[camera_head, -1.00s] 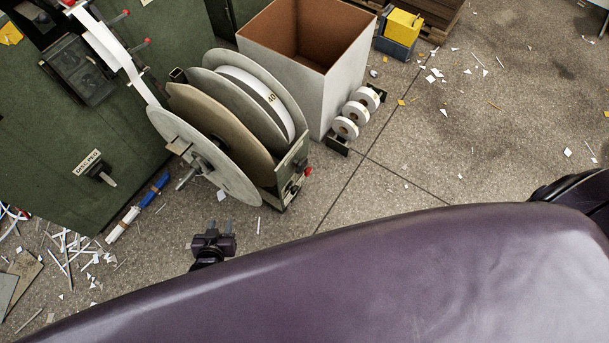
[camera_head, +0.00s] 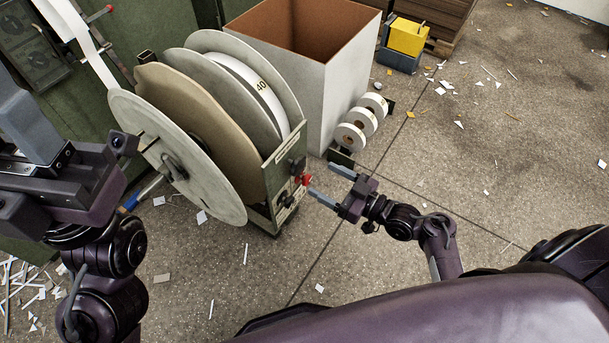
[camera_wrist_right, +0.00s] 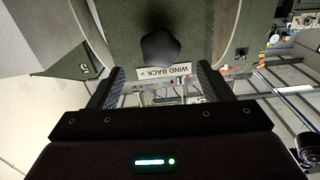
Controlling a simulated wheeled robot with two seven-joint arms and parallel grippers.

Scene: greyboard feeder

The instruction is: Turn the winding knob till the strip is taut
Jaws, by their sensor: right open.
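The feeder has a dark winding knob (camera_head: 297,165) on its narrow end plate, next to a smaller red knob (camera_head: 304,180). In the wrist view the dark lobed knob (camera_wrist_right: 160,48) stands above a "WIND BACK >" label (camera_wrist_right: 165,72). My right gripper (camera_head: 331,185) is open and empty, its fingers pointing at the end plate. In the wrist view its fingers (camera_wrist_right: 160,88) lie either side of the knob's line, with the knob ahead. The white strip (camera_head: 88,45) runs down from the upper left towards the reels. My left gripper (camera_head: 28,125) is large at the left edge; its fingertips are not clear.
A large pale reel disc (camera_head: 150,180) faces my left arm. A tall open bin (camera_head: 335,85) and small white rolls (camera_head: 362,122) stand behind the feeder. A yellow box (camera_head: 407,37) sits farther back. The floor to the right is mostly clear, with paper scraps.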

